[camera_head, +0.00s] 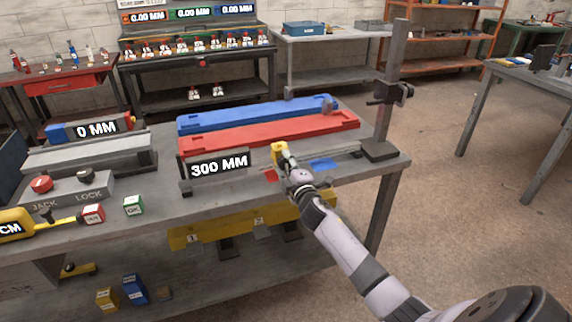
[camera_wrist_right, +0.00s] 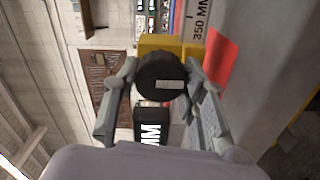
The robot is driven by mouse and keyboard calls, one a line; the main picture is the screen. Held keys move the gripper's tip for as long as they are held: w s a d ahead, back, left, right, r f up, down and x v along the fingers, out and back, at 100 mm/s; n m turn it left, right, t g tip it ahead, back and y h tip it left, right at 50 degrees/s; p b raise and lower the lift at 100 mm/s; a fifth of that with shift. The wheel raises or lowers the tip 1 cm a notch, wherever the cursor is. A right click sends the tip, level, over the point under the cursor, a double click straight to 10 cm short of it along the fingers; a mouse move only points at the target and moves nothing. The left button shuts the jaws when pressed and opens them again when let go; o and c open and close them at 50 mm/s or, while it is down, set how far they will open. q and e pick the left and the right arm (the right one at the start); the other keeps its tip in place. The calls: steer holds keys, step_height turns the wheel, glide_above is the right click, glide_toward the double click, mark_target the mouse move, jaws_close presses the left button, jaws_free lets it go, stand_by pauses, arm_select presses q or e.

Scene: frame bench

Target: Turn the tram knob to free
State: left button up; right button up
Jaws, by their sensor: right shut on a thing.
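The tram is a small yellow block (camera_head: 279,152) on the rail along the bench's front edge, right of the 300 MM display. Its round black knob (camera_wrist_right: 160,76) faces my right wrist camera and bears a pale rectangular mark. My right gripper (camera_head: 294,172) reaches in from the lower right. In the wrist view its two fingers (camera_wrist_right: 162,88) are on opposite sides of the knob, shut on it. The yellow block shows behind the knob in the wrist view (camera_wrist_right: 172,44). In the head view my gripper hides the knob. My left gripper is not in view.
A red bar (camera_head: 270,131) and a blue bar (camera_head: 255,115) lie behind the tram. The 300 MM display (camera_head: 219,164) stands to its left. A grey post (camera_head: 391,90) rises at the bench's right end. A JACK/LOCK panel (camera_head: 70,190) sits at left.

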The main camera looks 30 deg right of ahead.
steer(key=o, duration=1.2)
steer(key=shift+c, duration=0.2)
steer(key=v, duration=1.2)
steer(key=s+a+f+m+g+y, duration=0.1)
steer(key=s+a+f+m+g, duration=0.2)
steer(key=f, duration=0.9)
steer(key=s+f+g, duration=0.2)
steer(key=s+f, duration=0.3)
steer(key=f, duration=0.7)
steer(key=s+a+f+m+g+y, duration=0.1)
steer(key=s+a+f+m+g, duration=0.3)
steer(key=f, duration=0.8)
steer(key=s+a+f+m+g, duration=0.1)
steer(key=s+a+f+g, duration=0.1)
steer(key=s+f, duration=0.5)
steer(key=s+a+f+m+g+y, duration=0.1)
steer(key=s+a+f+g, duration=0.2)
steer(key=s, duration=1.4)
steer(key=s+a+f+m+g+y, duration=0.1)
steer(key=s+a+f, duration=0.3)
steer(key=s+f, duration=0.7)
steer(key=shift+s+a+m+g, duration=0.15)
steer(key=shift+s+m+g, duration=0.25)
steer(key=shift+s+g, duration=0.45)
